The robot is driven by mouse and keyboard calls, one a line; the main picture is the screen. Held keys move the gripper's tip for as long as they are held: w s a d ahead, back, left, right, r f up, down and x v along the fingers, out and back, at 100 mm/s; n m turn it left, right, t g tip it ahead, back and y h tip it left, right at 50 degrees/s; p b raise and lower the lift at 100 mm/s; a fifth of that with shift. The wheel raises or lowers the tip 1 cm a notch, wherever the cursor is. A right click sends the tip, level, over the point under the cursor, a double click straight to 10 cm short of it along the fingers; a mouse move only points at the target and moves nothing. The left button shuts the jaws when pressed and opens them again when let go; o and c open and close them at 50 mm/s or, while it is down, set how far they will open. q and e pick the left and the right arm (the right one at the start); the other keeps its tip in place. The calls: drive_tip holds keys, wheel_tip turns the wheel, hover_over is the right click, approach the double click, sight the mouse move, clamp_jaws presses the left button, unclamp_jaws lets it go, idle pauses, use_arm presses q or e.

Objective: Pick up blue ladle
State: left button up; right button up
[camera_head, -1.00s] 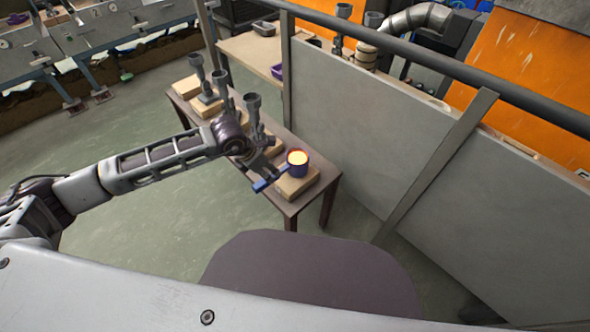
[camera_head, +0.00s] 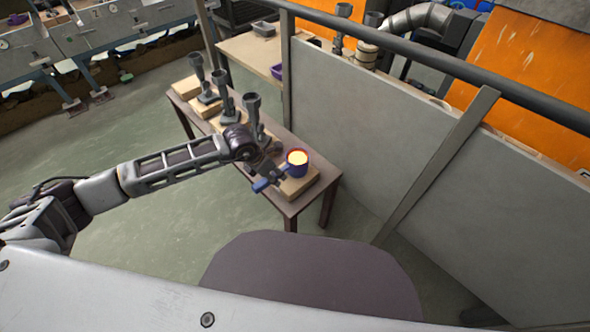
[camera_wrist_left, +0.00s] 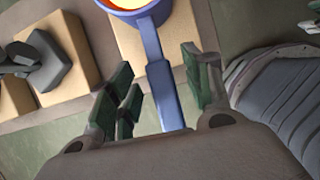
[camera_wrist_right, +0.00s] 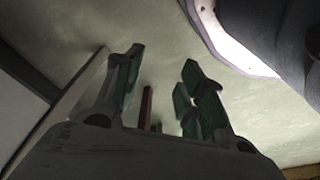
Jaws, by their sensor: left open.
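The blue ladle (camera_head: 297,168) stands on a wooden block at the near end of the narrow table, with glowing orange-yellow contents. Its handle points toward the lower left in the head view. In the left wrist view the ladle's cup is cut off at the top and its handle (camera_wrist_left: 163,90) runs down between the fingers. My left gripper (camera_head: 268,178) is open at the handle, with a finger on either side; contact cannot be told. My right gripper (camera_wrist_right: 158,85) is open with nothing between its fingers; it does not show in the head view.
Several grey funnel-topped stands (camera_head: 224,98) sit on wooden blocks along the table (camera_head: 291,207), close beside my left gripper. A grey panel wall (camera_head: 370,140) with a rail stands to the right. The floor (camera_head: 140,240) left of the table is clear.

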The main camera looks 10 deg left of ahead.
use_arm(q)
drive_tip(key=shift+x, duration=1.05)
drive_tip(key=shift+w+d+f, duration=0.1)
drive_tip(key=shift+w+f, duration=0.1)
drive_tip(key=shift+f, duration=0.2)
use_arm(e)
drive_tip(key=shift+w+a+r, duration=0.1)
drive_tip(key=shift+a+r, duration=0.05)
drive_tip(key=shift+r, duration=0.5)
drive_tip(key=shift+w+a+r, duration=0.1)
drive_tip(key=shift+r, duration=0.5)
drive_tip(key=shift+s+f, duration=0.15)
use_arm(q)
drive_tip(key=shift+r, duration=0.1)
clamp_jaws()
